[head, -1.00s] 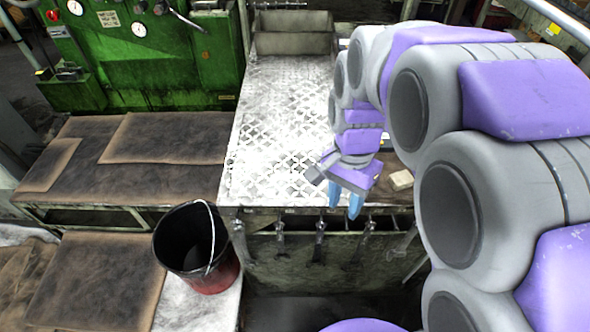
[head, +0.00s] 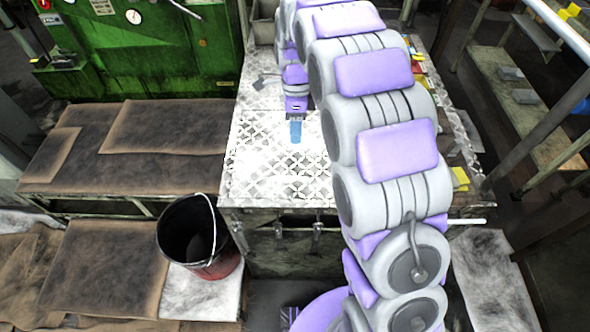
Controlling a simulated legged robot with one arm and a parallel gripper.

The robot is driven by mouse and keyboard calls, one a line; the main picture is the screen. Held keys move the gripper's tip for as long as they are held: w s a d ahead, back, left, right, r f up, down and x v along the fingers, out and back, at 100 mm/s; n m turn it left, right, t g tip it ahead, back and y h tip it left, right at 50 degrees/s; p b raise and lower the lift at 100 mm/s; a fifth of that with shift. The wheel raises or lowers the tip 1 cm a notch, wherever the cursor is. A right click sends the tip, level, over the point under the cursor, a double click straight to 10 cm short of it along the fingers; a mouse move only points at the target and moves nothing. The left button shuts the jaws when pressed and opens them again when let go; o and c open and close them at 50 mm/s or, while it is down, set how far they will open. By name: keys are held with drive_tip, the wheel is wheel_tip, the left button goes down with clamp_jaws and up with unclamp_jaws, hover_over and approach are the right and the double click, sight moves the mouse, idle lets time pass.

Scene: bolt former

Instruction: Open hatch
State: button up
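No hatch can be made out with certainty in the head view. My gripper (head: 296,131) hangs over the perforated light metal plate (head: 265,190) on top of the workbench, with its blue fingertips pointing down. The fingertips appear as a single blue block from this side, so any gap between them is hidden. No object shows between them. My arm covers the right part of the workbench and whatever lies behind it.
A green machine (head: 150,50) with gauges stands at the back left. A brown-covered bench (head: 130,155) lies left of the workbench. A black and red bucket (head: 190,235) stands at the front left. A yellow item (head: 460,178) lies at the workbench's right edge.

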drive_tip(key=b, duration=0.2)
hover_over(295, 183)
wheel_tip(295, 183, down, 15)
drive_tip(key=shift+f, duration=0.2)
clamp_jaws()
idle(0.5)
